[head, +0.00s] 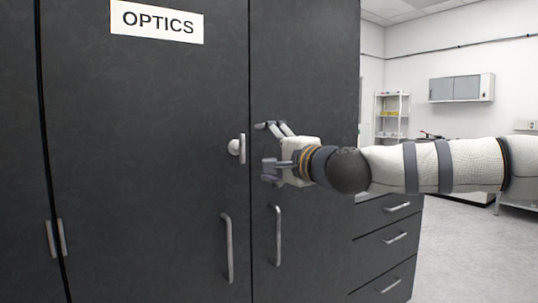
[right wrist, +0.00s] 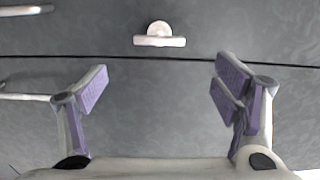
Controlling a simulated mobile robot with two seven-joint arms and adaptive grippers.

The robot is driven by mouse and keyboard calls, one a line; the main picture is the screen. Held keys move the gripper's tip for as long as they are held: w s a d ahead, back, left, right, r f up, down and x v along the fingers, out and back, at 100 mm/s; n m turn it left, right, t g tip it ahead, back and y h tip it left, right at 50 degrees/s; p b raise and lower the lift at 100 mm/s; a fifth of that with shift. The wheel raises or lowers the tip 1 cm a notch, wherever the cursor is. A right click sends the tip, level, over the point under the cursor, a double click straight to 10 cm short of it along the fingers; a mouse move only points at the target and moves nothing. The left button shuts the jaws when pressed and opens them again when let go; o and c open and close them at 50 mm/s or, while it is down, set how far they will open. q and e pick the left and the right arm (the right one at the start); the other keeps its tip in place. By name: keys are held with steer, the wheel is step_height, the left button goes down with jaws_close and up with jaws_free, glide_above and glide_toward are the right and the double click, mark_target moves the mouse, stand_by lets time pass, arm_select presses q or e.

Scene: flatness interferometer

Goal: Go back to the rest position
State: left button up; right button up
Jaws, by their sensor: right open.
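My right gripper (head: 265,148) reaches in from the right in front of the dark OPTICS cabinet (head: 150,130). Its fingers are spread wide with nothing between them, as the right wrist view (right wrist: 160,88) also shows. A small light turn latch (head: 238,148) sits by the seam between the two doors, just left of the fingertips. In the right wrist view the latch (right wrist: 160,38) lies beyond the fingertips, apart from them. The doors look shut. My left gripper is not in view.
Two vertical door handles (head: 228,248) (head: 277,235) stick out below the latch. A dark drawer unit (head: 375,245) stands right of the cabinet, below my right arm. A white shelf rack (head: 391,115) and a wall cabinet (head: 461,88) are farther back. Open floor (head: 460,260) lies at right.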

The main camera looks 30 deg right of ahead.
steer(key=shift+s, duration=0.45)
steer(key=s+a+f+n+g, duration=0.2)
steer(key=a+f, duration=0.1)
steer(key=f, duration=0.6)
steer(key=s+a+f+n+g+y, duration=0.1)
steer(key=a+f+n+g, duration=0.15)
steer(key=f, duration=0.65)
steer(key=s+a+f+n+g, duration=0.15)
steer(key=a+f, duration=0.25)
steer(key=f, duration=0.6)
steer(key=s+a+f+n+g, duration=0.2)
steer(key=s+f+n+g, duration=0.15)
steer(key=s+f, duration=0.85)
steer(key=s+f+n+g+h+p, duration=0.1)
steer(key=s+f+n+g, duration=0.15)
steer(key=s+f, duration=0.6)
steer(key=s+f+n+g, duration=0.1)
steer(key=s+f+g, duration=0.35)
steer(key=s, duration=0.75)
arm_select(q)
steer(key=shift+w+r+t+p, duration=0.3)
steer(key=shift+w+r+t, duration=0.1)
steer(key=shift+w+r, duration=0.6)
arm_select(e)
steer(key=s+d+f+n+g+h, duration=0.1)
steer(key=s+d+n+g, duration=0.2)
steer(key=s, duration=1.3)
steer(key=shift+s+d+g+h, duration=0.35)
steer(key=shift+d+g, duration=0.1)
steer(key=shift+d, duration=0.35)
